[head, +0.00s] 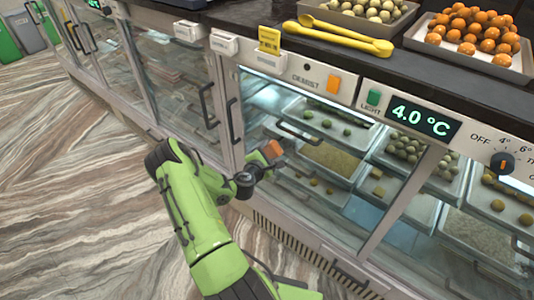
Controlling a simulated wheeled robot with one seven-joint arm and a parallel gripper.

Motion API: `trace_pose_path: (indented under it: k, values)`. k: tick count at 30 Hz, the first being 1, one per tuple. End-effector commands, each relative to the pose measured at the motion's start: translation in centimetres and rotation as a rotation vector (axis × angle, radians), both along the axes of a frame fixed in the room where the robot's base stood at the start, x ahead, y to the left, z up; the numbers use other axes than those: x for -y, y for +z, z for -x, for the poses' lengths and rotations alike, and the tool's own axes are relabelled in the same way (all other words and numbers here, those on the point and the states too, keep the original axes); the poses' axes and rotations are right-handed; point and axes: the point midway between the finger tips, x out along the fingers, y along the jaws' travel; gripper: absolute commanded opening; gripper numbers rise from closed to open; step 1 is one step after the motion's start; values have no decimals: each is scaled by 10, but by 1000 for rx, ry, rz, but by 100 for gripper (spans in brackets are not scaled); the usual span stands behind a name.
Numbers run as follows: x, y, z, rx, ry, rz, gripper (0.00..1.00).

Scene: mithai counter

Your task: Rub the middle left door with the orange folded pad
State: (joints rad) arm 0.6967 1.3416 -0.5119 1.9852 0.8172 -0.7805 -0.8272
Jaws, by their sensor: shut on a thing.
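The orange folded pad (272,150) is held in my gripper (262,162). I cannot tell whether the pad touches the glass. Another glass door (175,85) with its own dark handle (208,105) is to the left of it. Which door counts as middle left is not clear from this view.
A label panel with an orange switch (333,83), green light switch (374,97), temperature display (426,117) and dial (502,163) runs above the doors. Yellow tongs (340,38) and trays of sweets lie on the dark counter. The patterned floor (75,170) at left is clear.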

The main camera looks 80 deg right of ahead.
Motion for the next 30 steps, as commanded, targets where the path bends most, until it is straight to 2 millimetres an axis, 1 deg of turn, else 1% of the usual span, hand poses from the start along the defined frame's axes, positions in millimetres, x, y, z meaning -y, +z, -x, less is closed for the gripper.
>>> trace_pose_path:
  k: [10,30]
  values:
    - [0,0,0,0,0,0,43]
    - [13,1,6,0,-2,1,43]
